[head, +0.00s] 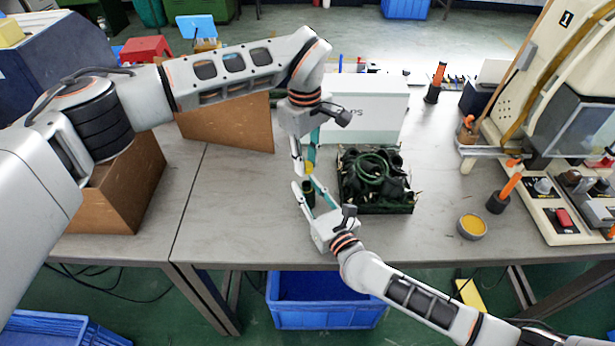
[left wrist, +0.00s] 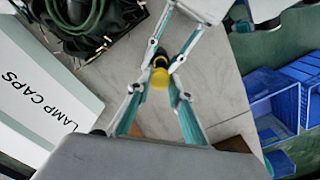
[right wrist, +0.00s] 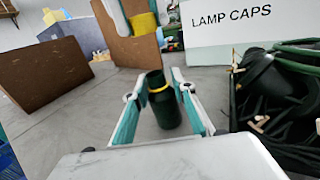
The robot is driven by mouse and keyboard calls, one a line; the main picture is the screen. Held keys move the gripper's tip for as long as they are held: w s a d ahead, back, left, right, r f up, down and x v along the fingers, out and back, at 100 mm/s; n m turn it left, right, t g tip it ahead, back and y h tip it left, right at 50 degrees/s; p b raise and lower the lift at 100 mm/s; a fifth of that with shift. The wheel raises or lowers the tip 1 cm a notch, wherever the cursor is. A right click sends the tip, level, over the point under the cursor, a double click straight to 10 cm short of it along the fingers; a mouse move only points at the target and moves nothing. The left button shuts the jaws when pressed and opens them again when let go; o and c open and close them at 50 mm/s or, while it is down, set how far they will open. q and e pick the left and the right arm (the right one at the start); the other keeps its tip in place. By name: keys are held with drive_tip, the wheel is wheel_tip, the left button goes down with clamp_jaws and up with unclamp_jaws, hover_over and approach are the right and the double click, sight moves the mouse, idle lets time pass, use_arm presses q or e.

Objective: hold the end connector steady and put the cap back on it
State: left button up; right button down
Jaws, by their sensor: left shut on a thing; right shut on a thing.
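The end connector (right wrist: 166,108) is a dark green cylinder with a yellow ring near its top, roughly upright and slightly tilted in the right wrist view. My right gripper (head: 306,188) is shut on it from the sides. Whether its base touches the table cannot be told. The cap (left wrist: 160,79) is yellow and is held in my left gripper (left wrist: 161,72), which points down over the connector. In the right wrist view the cap (right wrist: 143,23) is above the connector's top, with a visible gap. In the left wrist view the cap partly hides the connector.
A black tray of dark cables and connectors (head: 377,208) stands just right of my grippers. Behind it is a white box (head: 365,110) marked LAMP CAPS. Brown boards (head: 230,123) stand at the left. A yellow-filled round dish (head: 472,226) lies at the right. The table's front edge is close.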

sight(306, 184)
use_arm(q)
drive_tip(key=shift+s+a+f, duration=0.15)
drive_tip(key=shift+f, duration=1.4)
drive_tip(key=shift+f, duration=0.9)
drive_tip(key=shift+f, duration=0.55)
drive_tip(key=shift+f, duration=0.45)
drive_tip(key=shift+r, duration=0.4)
